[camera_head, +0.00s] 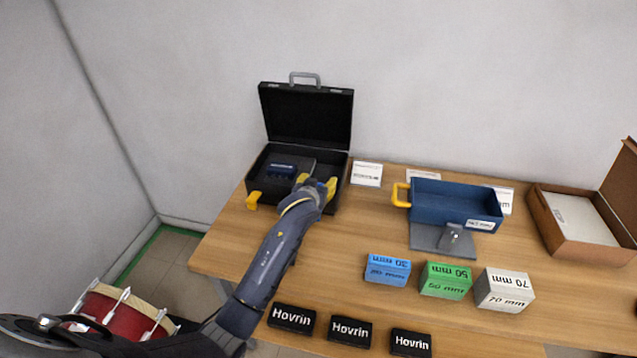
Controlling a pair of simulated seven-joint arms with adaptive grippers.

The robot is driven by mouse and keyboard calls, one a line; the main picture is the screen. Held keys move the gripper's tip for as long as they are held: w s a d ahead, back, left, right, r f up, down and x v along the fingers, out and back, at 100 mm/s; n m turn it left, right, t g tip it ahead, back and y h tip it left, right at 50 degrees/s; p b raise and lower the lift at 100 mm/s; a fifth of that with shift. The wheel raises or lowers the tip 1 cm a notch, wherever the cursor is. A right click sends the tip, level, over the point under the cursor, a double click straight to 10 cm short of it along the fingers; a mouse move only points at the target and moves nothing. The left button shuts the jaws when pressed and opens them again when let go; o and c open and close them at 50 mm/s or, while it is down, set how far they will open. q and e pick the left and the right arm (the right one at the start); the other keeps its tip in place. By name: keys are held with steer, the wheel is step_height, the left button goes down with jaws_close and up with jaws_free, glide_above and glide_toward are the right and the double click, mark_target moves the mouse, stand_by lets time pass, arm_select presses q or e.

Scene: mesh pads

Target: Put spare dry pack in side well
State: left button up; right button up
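The open black case (294,208) stands at the back left of the table with its lid up against the wall side. A dark blue pack (283,168) lies inside it, towards the left and middle. My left gripper (318,185) is at the right part of the case, with yellow finger parts showing. Something bluish shows between them, but I cannot tell if it is held. The gripper and wrist hide the right side of the case interior. Three black blocks marked Hovrin (292,318) (350,331) (410,343) lie along the front edge. My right gripper is out of view.
Blue (387,269), green (446,281) and white (503,290) marked blocks stand mid-table. A blue bin with a yellow handle (453,205) stands behind them on a grey plate. An open brown box (578,243) is at right. A red drum (112,312) stands on the floor at left.

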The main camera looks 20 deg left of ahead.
arm_select(q)
steer(key=o, duration=0.3)
steer(key=shift+r, duration=0.1)
steer(key=shift+s+r, duration=0.1)
steer(key=shift+r, duration=0.55)
steer(key=v, duration=1.1)
steer(key=shift+s, duration=0.35)
stand_by(0.4)
